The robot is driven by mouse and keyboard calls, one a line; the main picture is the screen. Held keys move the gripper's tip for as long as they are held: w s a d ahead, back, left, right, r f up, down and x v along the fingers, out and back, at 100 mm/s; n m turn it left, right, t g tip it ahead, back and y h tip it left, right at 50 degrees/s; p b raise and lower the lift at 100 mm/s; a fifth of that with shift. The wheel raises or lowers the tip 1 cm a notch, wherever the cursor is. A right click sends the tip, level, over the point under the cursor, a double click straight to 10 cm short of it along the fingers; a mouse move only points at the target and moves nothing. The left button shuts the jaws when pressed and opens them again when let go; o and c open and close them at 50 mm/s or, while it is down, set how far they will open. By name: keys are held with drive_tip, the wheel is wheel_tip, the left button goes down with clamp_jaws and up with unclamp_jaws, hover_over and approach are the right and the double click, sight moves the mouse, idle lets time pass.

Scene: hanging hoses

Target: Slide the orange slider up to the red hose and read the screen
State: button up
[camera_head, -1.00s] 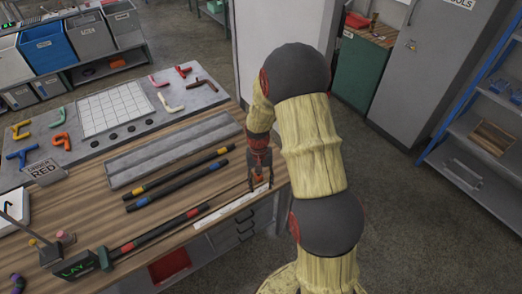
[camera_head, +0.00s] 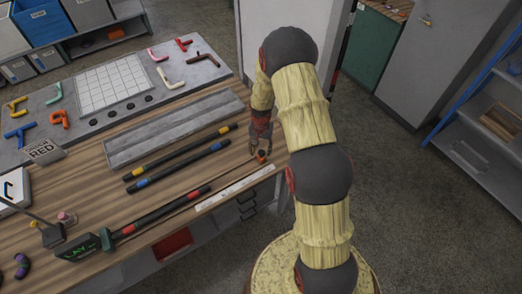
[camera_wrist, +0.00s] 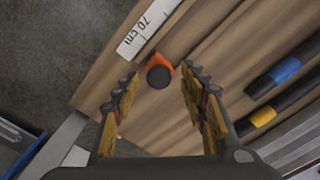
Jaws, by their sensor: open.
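The orange slider (camera_head: 262,157) with its dark round knob sits near the far end of the white ruler strip (camera_head: 238,187). In the wrist view the slider (camera_wrist: 158,74) is beside the strip's "70 cm" end (camera_wrist: 145,29). My gripper (camera_head: 258,149) is open with its fingers pointing at the slider. In the wrist view the slider lies between the fingertips, with gaps on both sides; whether they reach its height I cannot tell. The red-banded black hose (camera_head: 162,213) lies along the table at the slider's left. The small screen (camera_head: 78,248) with green characters is at its near end, too small to read.
Black rods with yellow (camera_head: 180,160) and blue bands (camera_head: 183,172) lie behind the red-banded one. A grey tray (camera_head: 172,130) and a board of coloured hose pieces are behind them. The table's edge is close by the slider.

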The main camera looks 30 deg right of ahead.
drive_tip(key=shift+d+f, duration=0.1)
drive_tip(key=shift+f, duration=0.25)
drive_tip(key=shift+c, duration=0.3)
clamp_jaws()
idle(0.5)
